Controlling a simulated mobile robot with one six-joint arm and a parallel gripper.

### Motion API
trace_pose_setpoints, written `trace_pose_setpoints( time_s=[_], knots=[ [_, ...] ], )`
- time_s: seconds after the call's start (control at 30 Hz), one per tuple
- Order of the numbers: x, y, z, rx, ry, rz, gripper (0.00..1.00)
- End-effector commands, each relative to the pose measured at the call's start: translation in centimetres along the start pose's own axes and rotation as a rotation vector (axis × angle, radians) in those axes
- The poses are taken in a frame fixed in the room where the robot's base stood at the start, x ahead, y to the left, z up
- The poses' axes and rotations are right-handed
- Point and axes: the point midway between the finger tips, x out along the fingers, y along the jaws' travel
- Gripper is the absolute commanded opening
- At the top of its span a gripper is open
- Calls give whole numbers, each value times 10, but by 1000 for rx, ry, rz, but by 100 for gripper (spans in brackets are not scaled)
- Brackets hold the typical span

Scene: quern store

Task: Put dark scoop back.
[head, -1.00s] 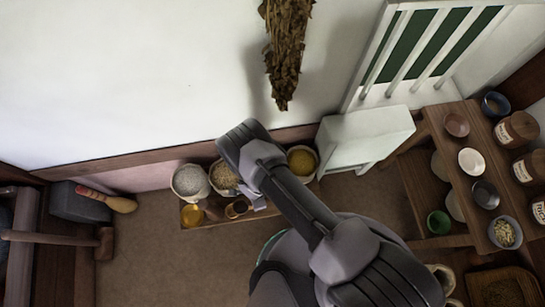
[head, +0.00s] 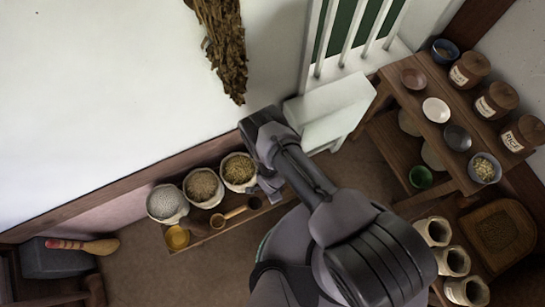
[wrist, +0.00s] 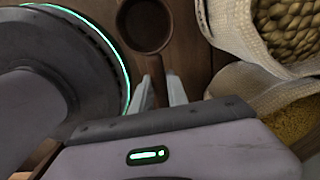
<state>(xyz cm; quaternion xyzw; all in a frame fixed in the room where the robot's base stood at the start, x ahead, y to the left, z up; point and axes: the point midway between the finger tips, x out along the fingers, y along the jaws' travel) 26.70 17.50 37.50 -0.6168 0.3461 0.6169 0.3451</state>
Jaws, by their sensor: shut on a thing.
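The dark scoop has a round brown bowl (wrist: 145,25) just ahead of my fingers in the wrist view. Its handle runs back between the two fingertips of my gripper (wrist: 160,85), which are shut on it. In the head view the scoop (head: 254,203) shows beside my gripper (head: 270,188), over the low wooden bench by the sacks. I cannot tell whether the scoop touches the bench. Another brown scoop (head: 218,221) lies to its left, and a yellow scoop (head: 177,238) farther left.
Shelves with bowls and jars (head: 470,68) are at right.

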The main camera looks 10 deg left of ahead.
Motion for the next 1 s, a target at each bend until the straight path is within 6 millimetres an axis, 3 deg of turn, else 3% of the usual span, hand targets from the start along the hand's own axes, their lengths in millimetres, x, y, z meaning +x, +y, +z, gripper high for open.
trace_pose_setpoints(
  time_s=[0.1,0.27,0.6,0.63,0.73,1.0],
  knots=[
    [2,-5,-12,4,0,-2,0],
    [39,-4,-10,0,0,0,0],
    [40,-4,-10,0,0,0,0],
    [40,-4,-10,0,0,0,21],
    [39,-4,-10,0,0,-1,41],
    [39,-4,-10,0,0,-1,41]
  ],
)
